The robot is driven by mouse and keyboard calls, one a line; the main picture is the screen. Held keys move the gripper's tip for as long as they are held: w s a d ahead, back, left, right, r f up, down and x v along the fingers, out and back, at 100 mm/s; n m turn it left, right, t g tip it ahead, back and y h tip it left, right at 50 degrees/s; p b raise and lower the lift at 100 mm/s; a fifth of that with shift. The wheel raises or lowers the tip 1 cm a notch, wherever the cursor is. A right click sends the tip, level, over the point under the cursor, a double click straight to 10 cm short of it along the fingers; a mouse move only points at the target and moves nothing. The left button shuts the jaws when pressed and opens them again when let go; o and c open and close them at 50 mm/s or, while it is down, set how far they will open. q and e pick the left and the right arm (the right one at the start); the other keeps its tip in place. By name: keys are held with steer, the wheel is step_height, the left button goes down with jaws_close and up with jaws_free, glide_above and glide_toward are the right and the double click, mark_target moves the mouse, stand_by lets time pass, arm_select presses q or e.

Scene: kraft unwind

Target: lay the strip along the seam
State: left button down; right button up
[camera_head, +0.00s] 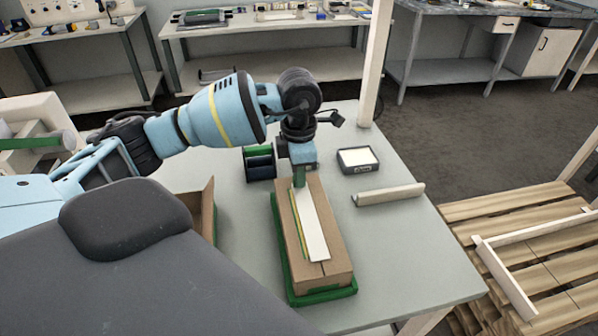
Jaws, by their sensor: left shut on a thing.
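A cardboard box (336,265) lies closed in a green tray (322,296) on the grey table. A long pale strip (314,236) runs lengthwise over the box top, with a thin yellow-green line along its left side. A short part of the seam (325,268) shows beyond the strip's near end; the strip seems to cover the rest. My left gripper (299,180) points down at the far end of the box, shut on the strip's far end. Its fingertips are small and partly unclear. I cannot tell whether the strip lies flat everywhere. My right gripper is not in view.
A green and black device (259,163) stands left of my gripper, and a grey box with a white top (357,160) to its right. A pale bar (388,195) lies on the right. An open carton (203,208) stands left. The table's front right is clear.

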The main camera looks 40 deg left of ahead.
arm_select(q)
steer(key=shift+f, duration=0.2)
stand_by(0.4)
steer(key=c, duration=1.3)
jaws_free()
steer(key=shift+c, duration=0.2)
steer(key=shift+r, duration=3.95)
